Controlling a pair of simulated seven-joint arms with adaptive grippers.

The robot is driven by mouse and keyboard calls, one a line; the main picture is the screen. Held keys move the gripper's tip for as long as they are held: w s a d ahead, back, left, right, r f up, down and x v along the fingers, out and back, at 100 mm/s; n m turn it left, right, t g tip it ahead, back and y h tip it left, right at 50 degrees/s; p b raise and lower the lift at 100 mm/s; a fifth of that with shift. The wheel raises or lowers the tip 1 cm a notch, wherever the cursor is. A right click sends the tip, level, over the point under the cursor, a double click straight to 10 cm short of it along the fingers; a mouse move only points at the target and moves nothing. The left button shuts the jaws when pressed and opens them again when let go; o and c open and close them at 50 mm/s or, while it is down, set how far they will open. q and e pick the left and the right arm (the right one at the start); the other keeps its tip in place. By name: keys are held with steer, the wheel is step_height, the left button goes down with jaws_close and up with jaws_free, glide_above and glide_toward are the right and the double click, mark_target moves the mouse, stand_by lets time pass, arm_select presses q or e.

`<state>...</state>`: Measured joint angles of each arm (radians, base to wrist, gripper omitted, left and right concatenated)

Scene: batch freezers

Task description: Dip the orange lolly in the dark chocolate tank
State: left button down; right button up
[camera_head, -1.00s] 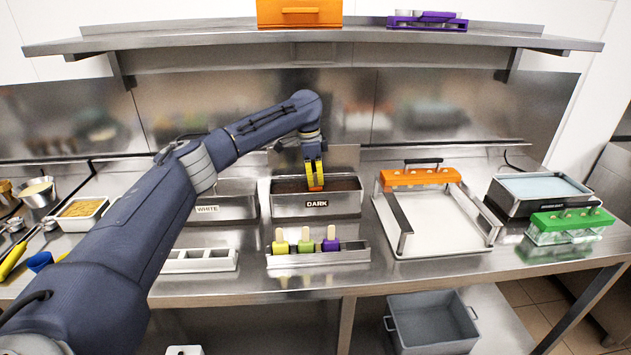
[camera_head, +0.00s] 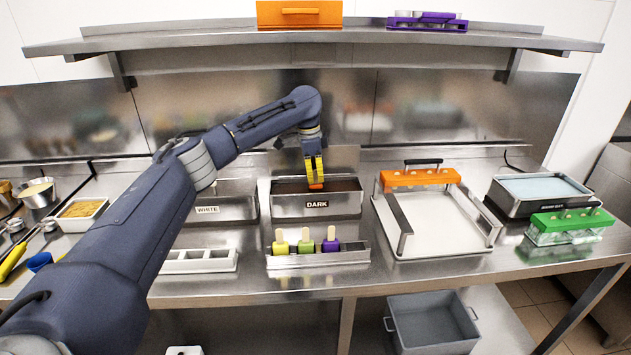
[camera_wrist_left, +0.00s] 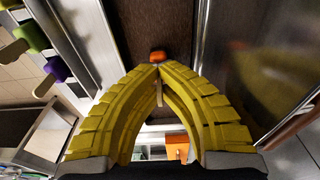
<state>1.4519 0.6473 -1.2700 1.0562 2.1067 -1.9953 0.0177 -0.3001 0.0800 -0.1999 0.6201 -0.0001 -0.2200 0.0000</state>
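The orange lolly (camera_head: 316,186) is at the tips of my left gripper (camera_head: 315,170), over the opening of the tank labelled DARK (camera_head: 288,206). In the left wrist view the yellow fingers (camera_wrist_left: 157,68) close together on the lolly's stick, and a bit of the orange lolly (camera_wrist_left: 157,56) shows past the tips. The brown chocolate (camera_head: 343,185) lies right behind and below it. I cannot tell whether the lolly touches the chocolate. My right gripper is in no view.
A rack (camera_head: 350,257) in front of the tank holds a yellow-green, a green and a purple lolly. The WHITE tank (camera_head: 236,211) stands to the left, and a white-lined tray (camera_head: 440,240) with an orange mould to the right. A shelf (camera_head: 220,37) runs above the tanks.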

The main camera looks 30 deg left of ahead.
arm_select(q)
steer(key=shift+r, duration=3.25)
steer(key=shift+r, duration=0.15)
steer(key=shift+r, duration=2.4)
